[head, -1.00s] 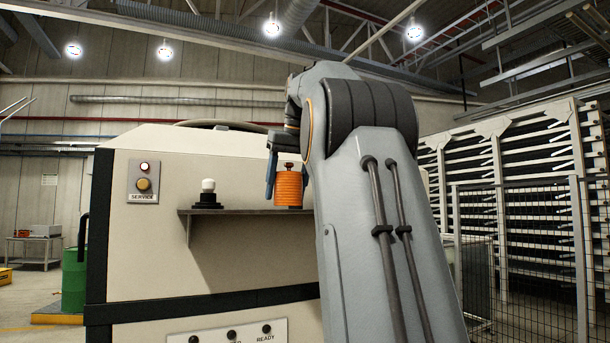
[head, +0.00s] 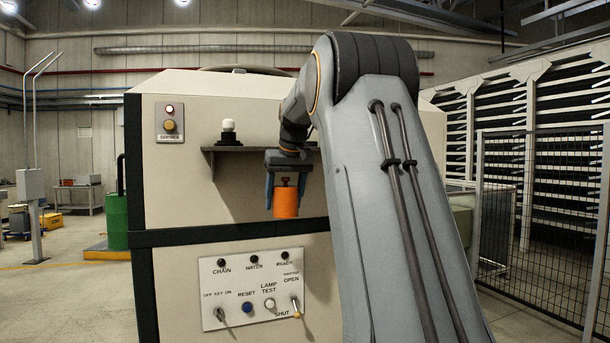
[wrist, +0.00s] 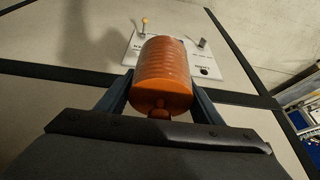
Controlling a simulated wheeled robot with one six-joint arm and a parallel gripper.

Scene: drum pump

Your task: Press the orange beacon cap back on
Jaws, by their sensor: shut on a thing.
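The orange beacon cap (head: 286,203) is a ribbed cylinder with a small knob on top. My gripper (head: 286,187) is shut on it and holds it upright, in front of the machine, below the shelf and above the control panel. In the wrist view the cap (wrist: 165,75) sits between the two fingers, its knob end toward the palm. The beacon base (head: 228,132) stands on the shelf to the left of my gripper, with a white bulb on a black foot. The base is uncovered.
The shelf (head: 214,149) juts from the cream machine (head: 180,270). A control panel (head: 212,262) with knobs, buttons and a lever sits below the cap. A service panel (head: 169,122) is at upper left. A mesh fence (head: 545,200) stands at right.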

